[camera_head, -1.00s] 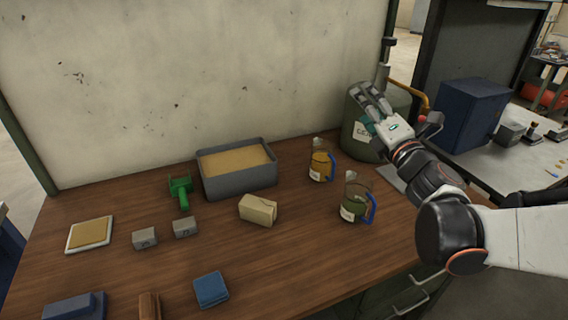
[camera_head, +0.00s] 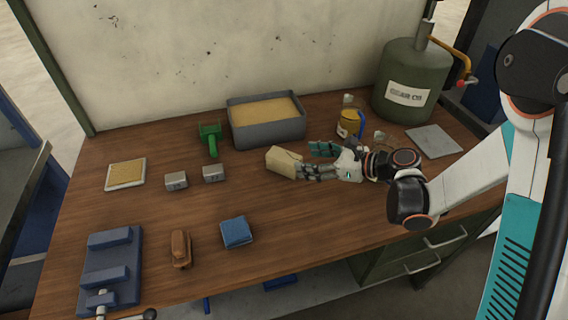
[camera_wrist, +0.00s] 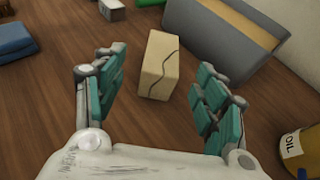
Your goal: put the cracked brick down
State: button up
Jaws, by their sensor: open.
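The cracked brick (camera_head: 284,161) is a cream block lying on the wooden table in front of the grey sand bin. In the wrist view the brick (camera_wrist: 160,65) shows a dark jagged crack along its upper face. My gripper (camera_head: 312,160) is low over the table at the brick's right end. In the wrist view my gripper (camera_wrist: 160,85) is open, its teal-padded fingers spread wide. The brick lies ahead of and between the fingertips, with a gap on each side. Nothing is held.
The grey sand bin (camera_head: 268,129) stands behind the brick, with a green scoop (camera_head: 210,138) to its left. Two small grey blocks lie further left.

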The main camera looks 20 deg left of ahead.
aim_at(289, 157)
jog(key=x, duration=0.4)
jog(key=shift+a+b, duration=0.1)
jog(key=shift+b, duration=0.3)
jog(key=b+x, duration=0.1)
jog(key=x, duration=0.1)
jog(key=b+x, duration=0.1)
jog(key=x, duration=0.1)
jog(key=shift+w+a+f, duration=0.15)
jog(key=shift+w+f, duration=0.1)
jog(key=shift+f, duration=0.1)
jog(key=shift+w+a, duration=0.1)
jog(key=shift+a, duration=0.3)
jog(key=shift+c, duration=0.6)
jog(key=c, duration=1.4)
jog(key=shift+o, duration=0.2)
